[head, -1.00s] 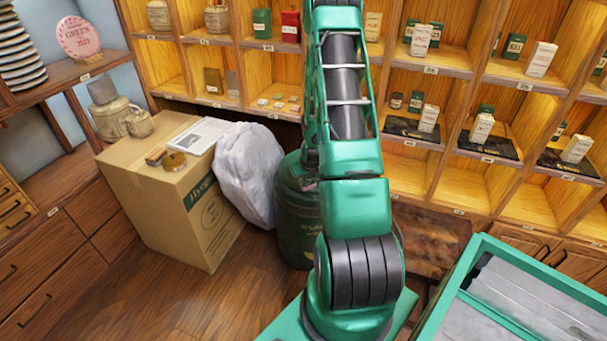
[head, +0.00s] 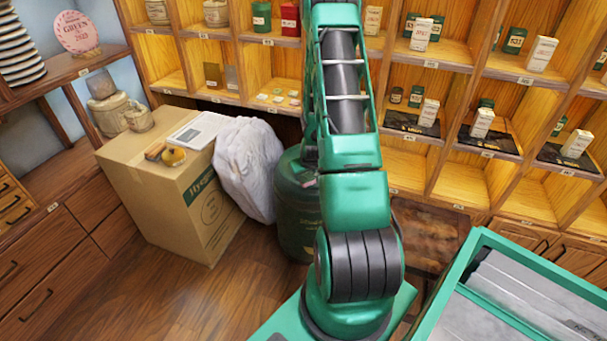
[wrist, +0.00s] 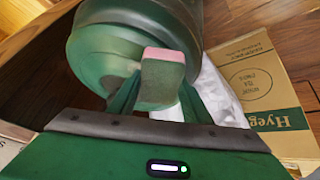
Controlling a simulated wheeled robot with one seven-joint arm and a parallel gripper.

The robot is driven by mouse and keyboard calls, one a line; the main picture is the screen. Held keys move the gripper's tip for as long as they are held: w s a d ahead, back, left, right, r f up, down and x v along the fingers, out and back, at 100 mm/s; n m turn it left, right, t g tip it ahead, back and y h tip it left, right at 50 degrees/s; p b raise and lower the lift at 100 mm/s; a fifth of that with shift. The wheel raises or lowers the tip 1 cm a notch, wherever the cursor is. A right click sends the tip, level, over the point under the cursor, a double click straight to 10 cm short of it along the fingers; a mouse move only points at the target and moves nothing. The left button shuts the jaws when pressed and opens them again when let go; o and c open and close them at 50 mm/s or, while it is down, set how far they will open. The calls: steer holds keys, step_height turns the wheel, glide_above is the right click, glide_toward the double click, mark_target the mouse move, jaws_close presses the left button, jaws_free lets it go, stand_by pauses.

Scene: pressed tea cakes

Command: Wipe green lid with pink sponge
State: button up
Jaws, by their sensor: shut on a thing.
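A dark green canister (head: 297,225) stands on the floor, partly behind my arm. Its round green lid (wrist: 105,65) fills the upper middle of the wrist view; in the head view my arm hides most of the lid. My gripper (wrist: 160,92) is shut on the pink sponge (wrist: 163,54), which has a pink upper layer and a darker greenish face. The sponge is in front of the lid in the wrist view; I cannot tell whether it touches.
A white plastic bag (head: 247,165) lies between box and canister. Wooden shelves with tins are behind. A green-rimmed crate (head: 478,240) is at right.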

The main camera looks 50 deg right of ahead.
steer(key=shift+d+f, duration=0.2)
steer(key=shift+f, duration=0.7)
steer(key=shift+w, duration=0.1)
